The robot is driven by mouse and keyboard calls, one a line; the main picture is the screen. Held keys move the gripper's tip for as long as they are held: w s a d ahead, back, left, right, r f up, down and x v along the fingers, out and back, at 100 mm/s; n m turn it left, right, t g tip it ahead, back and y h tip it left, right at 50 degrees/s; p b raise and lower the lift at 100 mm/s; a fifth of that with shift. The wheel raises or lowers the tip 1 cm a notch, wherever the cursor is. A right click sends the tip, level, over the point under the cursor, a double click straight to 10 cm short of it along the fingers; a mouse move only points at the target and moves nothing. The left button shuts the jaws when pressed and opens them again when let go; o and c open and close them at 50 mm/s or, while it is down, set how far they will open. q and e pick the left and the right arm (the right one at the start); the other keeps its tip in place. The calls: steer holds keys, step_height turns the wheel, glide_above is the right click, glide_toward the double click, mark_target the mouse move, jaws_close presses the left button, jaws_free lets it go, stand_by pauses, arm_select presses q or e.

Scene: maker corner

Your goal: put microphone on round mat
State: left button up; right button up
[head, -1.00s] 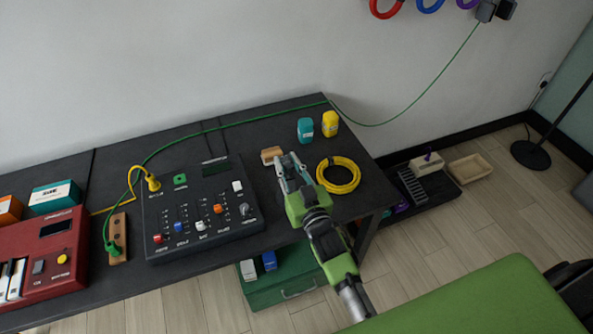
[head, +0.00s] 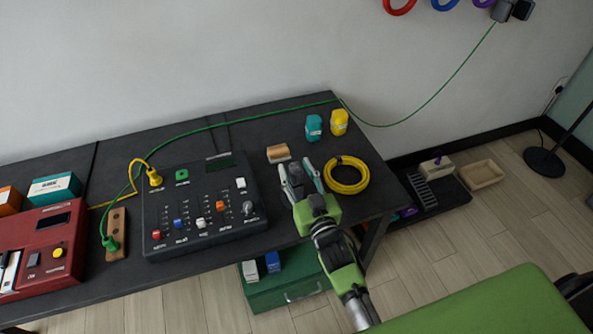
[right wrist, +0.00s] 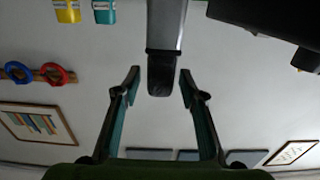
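My right gripper (head: 298,164) is low over the right part of the dark table, with its fingers apart. In the right wrist view its fingers (right wrist: 160,75) stand on either side of a grey bar-like thing with a black end (right wrist: 163,70). Gaps show on both sides, so it is not gripped. This may be the microphone, but I cannot be sure; in the head view I cannot make it out clearly. A small wooden block (head: 278,153) lies just beyond the fingertips. I see no round mat. My left gripper is out of view.
A yellow cable coil (head: 346,175) lies right of the gripper. Teal (head: 313,128) and yellow (head: 339,123) bottles stand behind. A black mixer (head: 200,208) is to the left, with a green cable (head: 240,122) running behind it. The table's right edge is close.

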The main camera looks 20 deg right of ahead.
steer(key=shift+r, duration=0.1)
steer(key=shift+r, duration=0.15)
steer(key=s+b, duration=0.1)
steer(key=s, duration=1.1)
steer(key=shift+d, duration=0.2)
steer(key=shift+d, duration=0.1)
